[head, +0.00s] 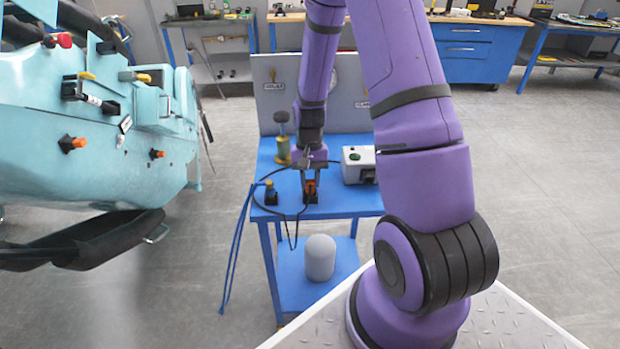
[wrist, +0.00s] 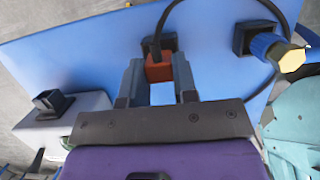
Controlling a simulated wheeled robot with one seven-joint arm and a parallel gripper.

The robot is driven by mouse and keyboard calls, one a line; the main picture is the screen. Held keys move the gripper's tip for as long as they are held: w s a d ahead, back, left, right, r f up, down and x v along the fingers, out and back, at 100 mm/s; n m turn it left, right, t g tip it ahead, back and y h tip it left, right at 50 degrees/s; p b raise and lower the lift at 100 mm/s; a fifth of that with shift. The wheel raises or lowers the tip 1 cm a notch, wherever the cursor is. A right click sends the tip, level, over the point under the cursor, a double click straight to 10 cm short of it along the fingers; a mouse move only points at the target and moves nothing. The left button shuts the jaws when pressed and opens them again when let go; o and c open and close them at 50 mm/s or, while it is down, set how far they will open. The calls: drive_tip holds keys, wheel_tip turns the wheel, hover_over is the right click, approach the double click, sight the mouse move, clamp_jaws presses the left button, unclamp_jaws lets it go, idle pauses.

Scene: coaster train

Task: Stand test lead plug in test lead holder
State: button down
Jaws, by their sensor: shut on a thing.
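My gripper (head: 313,174) is over the front part of the blue table, fingers pointing down. In the wrist view its fingers (wrist: 157,75) are shut on an orange plug (wrist: 159,69), which I take to be the test lead plug. A black cable runs from the plug. The plug (head: 311,186) is at a square black holder (wrist: 170,43), also visible in the head view (head: 311,198). I cannot tell whether the plug is fully seated or just above the holder; the fingers and plug hide part of the opening.
A second black holder (head: 271,199) with a yellow-topped blue piece (wrist: 272,50) stands left of the gripper in the head view. A white box (head: 357,165) stands to the right. A green-yellow post (head: 283,150) and upright grey panel (head: 270,98) are behind. The cable loops over the table's front edge.

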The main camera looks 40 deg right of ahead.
drive_tip(key=shift+f, duration=0.25)
drive_tip(key=c, duration=0.8)
unclamp_jaws()
drive_tip(key=shift+r, duration=0.1)
drive_tip(key=v, duration=1)
drive_tip(key=shift+r, duration=0.25)
drive_tip(key=shift+w, duration=0.1)
